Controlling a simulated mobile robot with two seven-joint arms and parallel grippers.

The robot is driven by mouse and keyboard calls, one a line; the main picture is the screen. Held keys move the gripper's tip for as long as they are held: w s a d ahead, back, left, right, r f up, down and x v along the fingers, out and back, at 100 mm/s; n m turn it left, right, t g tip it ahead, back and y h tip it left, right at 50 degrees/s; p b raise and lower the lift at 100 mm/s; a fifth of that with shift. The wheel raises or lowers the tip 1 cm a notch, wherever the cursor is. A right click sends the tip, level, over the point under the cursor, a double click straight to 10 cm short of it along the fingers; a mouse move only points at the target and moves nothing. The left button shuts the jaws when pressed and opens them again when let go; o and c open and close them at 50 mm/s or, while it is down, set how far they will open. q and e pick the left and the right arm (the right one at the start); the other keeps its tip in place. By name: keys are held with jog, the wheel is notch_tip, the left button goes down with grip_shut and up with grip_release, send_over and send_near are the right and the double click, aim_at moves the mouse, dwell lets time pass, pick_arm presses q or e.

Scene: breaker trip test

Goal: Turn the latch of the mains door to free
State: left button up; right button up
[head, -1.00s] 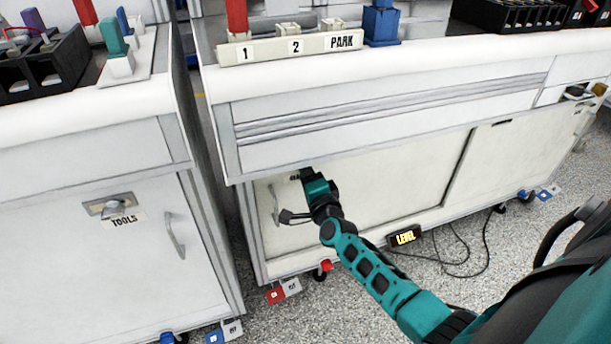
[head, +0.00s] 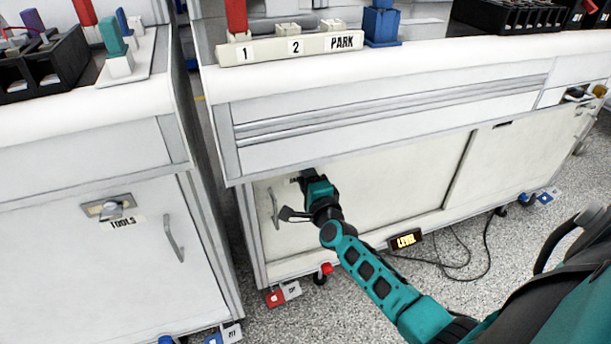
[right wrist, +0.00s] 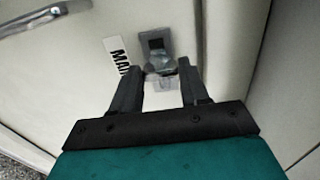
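The mains door (head: 375,200) is the pale door under the bench in the head view, and it looks closed. Its latch (right wrist: 160,60) shows in the right wrist view as a grey plate with a dark square window and a grey knob, beside a label starting "MAI" (right wrist: 118,58). My right gripper (right wrist: 160,75) is in front of the latch, its two dark fingers apart on either side of the knob. I see gaps beside the knob; contact is unclear. In the head view my right gripper (head: 308,176) hides the latch. My left gripper is out of view.
The mains door's bar handle (head: 273,207) is left of my right gripper. A separate cabinet with a TOOLS label (head: 122,222) and its own latch (head: 110,208) stands at left.

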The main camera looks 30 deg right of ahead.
jog(key=o, duration=0.4)
jog(key=shift+s, duration=0.1)
pick_arm(q)
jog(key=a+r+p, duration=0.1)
jog(key=p, duration=0.2)
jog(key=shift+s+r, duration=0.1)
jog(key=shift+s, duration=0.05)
pick_arm(e)
jog(key=v, duration=1.2)
jog(key=shift+s+a, duration=0.15)
jog(key=shift+s, duration=0.2)
